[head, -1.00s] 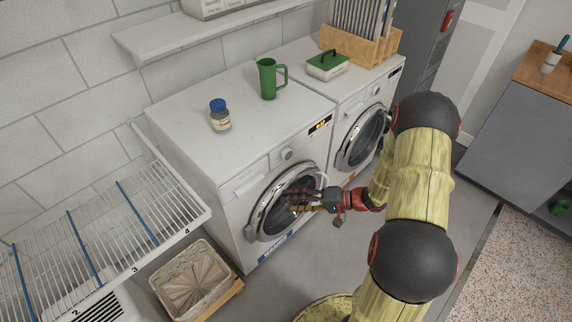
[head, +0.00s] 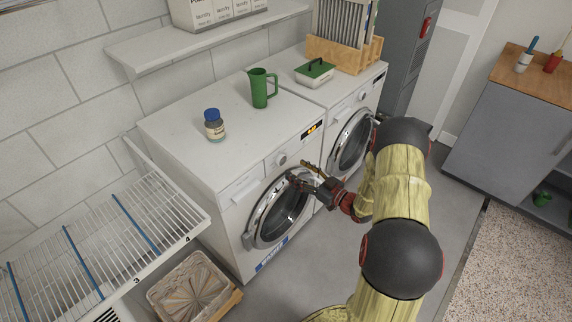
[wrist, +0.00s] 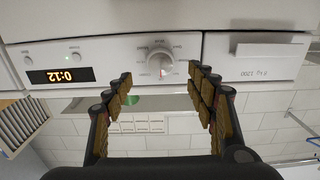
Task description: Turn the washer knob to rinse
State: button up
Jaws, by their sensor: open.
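The washer (head: 200,165) is the white front-loader on the left, with a round glass door and a "WASHER" label low on its front. Its knob (head: 281,159) is a small round dial on the upper front panel. My gripper (head: 297,171) is open and empty, just below and right of the knob in the head view. In the wrist view my gripper (wrist: 160,75) has its two fingers spread either side of the knob, apart from it.
A lit display (wrist: 60,76) reads 0:12 beside the knob; a drawer (wrist: 262,58) is on the other side. A green jug (head: 262,88) and blue-capped jar (head: 214,125) stand on the washer. A second machine (head: 350,110) stands to the right. A wire rack (head: 100,235) is at left.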

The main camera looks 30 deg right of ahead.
aim_at(283, 161)
jog(key=b+x, duration=0.1)
jog(key=x, duration=0.4)
jog(key=shift+a+f, duration=0.1)
jog(key=shift+f, duration=0.05)
jog(key=shift+w+a+b, duration=0.15)
jog(key=shift+w+b, duration=0.15)
jog(key=shift+w, duration=0.35)
jog(key=shift+c, duration=1)
jog(key=c, duration=1)
jog(key=shift+m, duration=0.3)
